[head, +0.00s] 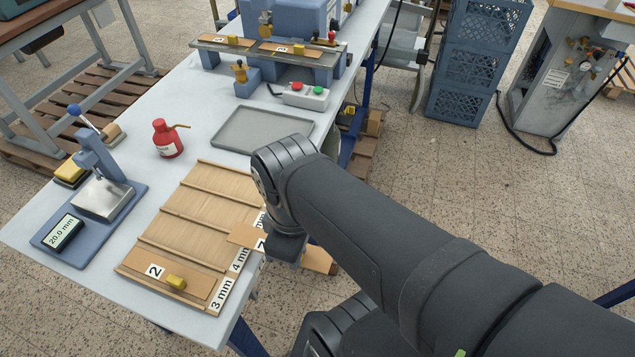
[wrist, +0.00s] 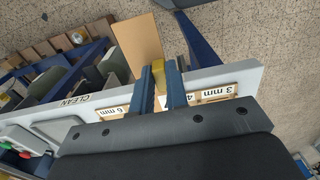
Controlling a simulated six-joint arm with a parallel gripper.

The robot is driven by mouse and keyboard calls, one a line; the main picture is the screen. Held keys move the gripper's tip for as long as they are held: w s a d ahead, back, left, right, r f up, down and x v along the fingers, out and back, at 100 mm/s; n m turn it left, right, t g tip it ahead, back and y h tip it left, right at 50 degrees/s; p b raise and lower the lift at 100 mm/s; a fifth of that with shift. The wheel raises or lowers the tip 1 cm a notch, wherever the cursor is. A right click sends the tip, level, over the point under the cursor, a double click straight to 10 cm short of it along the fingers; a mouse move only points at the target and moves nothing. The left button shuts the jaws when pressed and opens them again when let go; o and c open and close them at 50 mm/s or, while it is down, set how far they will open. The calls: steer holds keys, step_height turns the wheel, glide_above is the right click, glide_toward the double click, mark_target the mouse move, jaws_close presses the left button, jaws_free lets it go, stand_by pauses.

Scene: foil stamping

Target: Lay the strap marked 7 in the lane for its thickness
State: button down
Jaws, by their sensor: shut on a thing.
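The strap marked 7 (head: 240,236) is a flat tan piece. It is held across the right edge of the lane board (head: 190,215), with its other end out beyond the table edge. My gripper (head: 288,250) is shut on it; the wrist view shows the fingers (wrist: 160,80) around its yellow grip block (wrist: 159,73), with the tan strap (wrist: 137,45) beyond. The board has ridged lanes; 3 mm and 4 mm labels are readable in the head view, and a 6 mm label (wrist: 115,112) in the wrist view. My arm hides part of the board's right side.
A strap marked 2 (head: 155,271) with a yellow block lies in the 3 mm lane. A thickness gauge (head: 105,195) reading 20.0 mm stands left. A red bottle (head: 167,140) and grey tray (head: 255,130) are behind the board.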

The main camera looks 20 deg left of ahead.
steer(key=shift+r, duration=1.5)
steer(key=shift+a, duration=0.1)
steer(key=shift+w+a+r, duration=0.15)
steer(key=shift+w+a, duration=0.1)
steer(key=shift+w, duration=0.05)
steer(key=w+a, duration=0.6)
steer(key=a, duration=0.3)
steer(key=w+a+f, duration=0.1)
steer(key=w+a, duration=0.6)
steer(key=a, duration=0.3)
steer(key=shift+f, duration=0.3)
steer(key=shift+a+f, duration=0.1)
steer(key=shift+f, duration=3)
steer(key=shift+f, duration=0.15)
